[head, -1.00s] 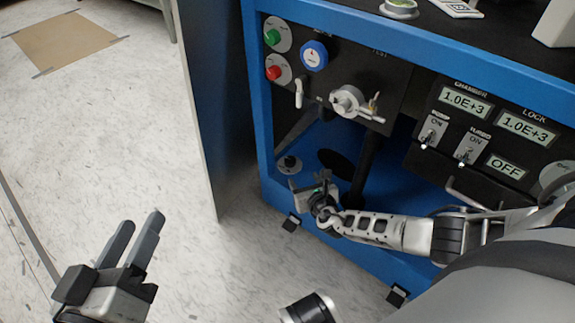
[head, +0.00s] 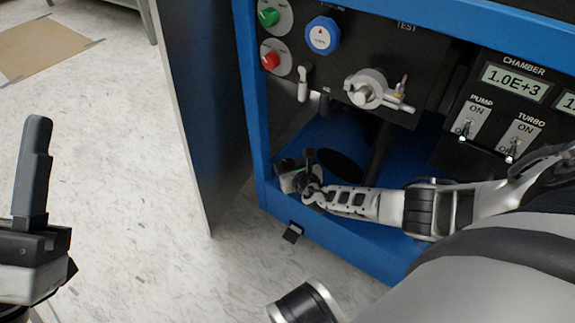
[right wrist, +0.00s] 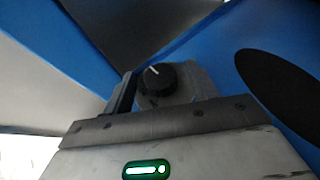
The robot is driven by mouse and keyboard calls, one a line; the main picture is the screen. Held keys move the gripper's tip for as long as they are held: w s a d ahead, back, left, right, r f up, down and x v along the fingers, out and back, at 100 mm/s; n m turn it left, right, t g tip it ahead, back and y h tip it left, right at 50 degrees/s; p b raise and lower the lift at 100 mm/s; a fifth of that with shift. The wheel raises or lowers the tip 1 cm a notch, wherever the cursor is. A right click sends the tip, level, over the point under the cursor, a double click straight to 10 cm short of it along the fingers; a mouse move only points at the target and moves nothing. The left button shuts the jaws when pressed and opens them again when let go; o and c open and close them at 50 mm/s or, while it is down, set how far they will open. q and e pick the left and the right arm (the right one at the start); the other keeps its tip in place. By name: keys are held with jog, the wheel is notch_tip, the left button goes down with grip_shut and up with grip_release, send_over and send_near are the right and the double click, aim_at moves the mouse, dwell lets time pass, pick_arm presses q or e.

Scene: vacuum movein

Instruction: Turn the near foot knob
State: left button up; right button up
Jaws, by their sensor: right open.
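The near foot knob (right wrist: 155,77) is a round black knob with a white pointer line, low on the blue frame, seen in the right wrist view. My right gripper (right wrist: 163,88) is open, with the knob showing between its fingers. I cannot tell whether either finger touches it. In the head view my right gripper (head: 297,172) is low in the cabinet's front left corner and hides most of the knob. My left gripper (head: 32,190) is at the left edge, away from the cabinet, with only one finger clearly in view.
The blue-framed cabinet (head: 340,244) carries green (head: 270,16) and red (head: 270,58) buttons, a blue dial (head: 321,36), a metal valve (head: 367,90) and switches above my right arm. A dark side panel (head: 190,110) stands to the left. The floor (head: 120,170) is open.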

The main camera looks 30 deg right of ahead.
jog(key=shift+c, duration=0.3)
jog(key=c, duration=0.9)
pick_arm(q)
jog(key=shift+r, duration=0.1)
pick_arm(e)
jog(key=shift+m+h, duration=0.3)
jog(key=shift+a+g+p, duration=0.15)
jog(key=shift+g+p, duration=0.15)
jog(key=shift+a+m+h, duration=0.1)
jog(key=shift+m+h, duration=0.7)
jog(key=shift+h, duration=0.1)
jog(key=shift+m+g+h, duration=0.5)
jog(key=shift+m+h, duration=0.2)
jog(key=shift+f+m+g+h, duration=0.1)
jog(key=shift+m+g+h, duration=0.3)
jog(key=shift+m+h, duration=0.2)
pick_arm(q)
jog(key=shift+b, duration=0.3)
pick_arm(e)
jog(key=shift+w+m+g+h, duration=0.1)
jog(key=shift+m+g+h, duration=0.4)
jog(key=shift+m+h, duration=0.2)
